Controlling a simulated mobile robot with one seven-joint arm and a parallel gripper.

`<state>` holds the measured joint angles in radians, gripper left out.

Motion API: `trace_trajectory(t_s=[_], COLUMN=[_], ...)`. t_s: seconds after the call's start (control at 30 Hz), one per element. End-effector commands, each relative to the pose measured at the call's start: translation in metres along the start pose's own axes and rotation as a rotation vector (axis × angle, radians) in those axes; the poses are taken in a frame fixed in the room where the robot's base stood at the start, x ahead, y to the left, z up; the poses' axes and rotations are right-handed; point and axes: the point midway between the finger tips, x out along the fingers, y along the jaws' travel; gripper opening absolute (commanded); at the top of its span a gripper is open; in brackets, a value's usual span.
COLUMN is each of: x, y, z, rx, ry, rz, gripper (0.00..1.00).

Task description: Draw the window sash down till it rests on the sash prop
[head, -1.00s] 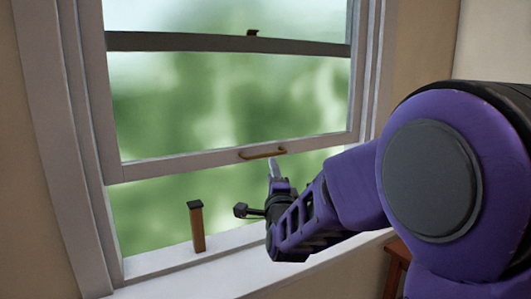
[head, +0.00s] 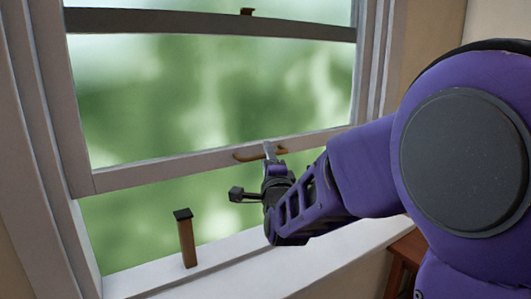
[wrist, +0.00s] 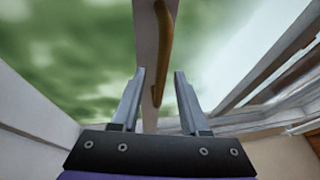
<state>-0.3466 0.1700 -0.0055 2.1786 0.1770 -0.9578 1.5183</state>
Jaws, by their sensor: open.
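The window sash (head: 190,164) is raised, with a gap of open window below its pale bottom rail. A brass-coloured handle (head: 245,155) sits on that rail. The sash prop (head: 187,243), a short wooden post with a dark cap, stands upright on the sill, its top apart from the sash. My gripper (head: 268,147) is at the handle, its fingers partly covering it. In the wrist view my gripper (wrist: 160,74) is open, with the handle (wrist: 166,45) and rail (wrist: 146,45) ahead of and between the fingertips. I cannot tell whether they touch.
The white sill (head: 235,255) runs below the window, with free room around the prop. A dark meeting rail (head: 200,24) with a small latch (head: 247,11) crosses higher up. The window frame (head: 30,130) stands at left. A brown wooden piece of furniture (head: 410,250) is at lower right.

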Motion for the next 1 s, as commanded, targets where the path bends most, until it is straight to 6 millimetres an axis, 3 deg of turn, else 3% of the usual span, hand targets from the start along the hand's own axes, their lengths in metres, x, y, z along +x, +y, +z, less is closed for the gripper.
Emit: trace_trajectory(t_s=[0.47, 0.73, 1.0], x=[-0.0011, -0.0011, -0.0010], y=[-0.0012, -0.0013, -0.0013], z=[-0.0010, -0.0010, -0.0010], rx=[0.000, 0.000, 0.000], ry=[0.000, 0.000, 0.000], rz=[0.000, 0.000, 0.000], gripper=[0.45, 0.00, 0.00])
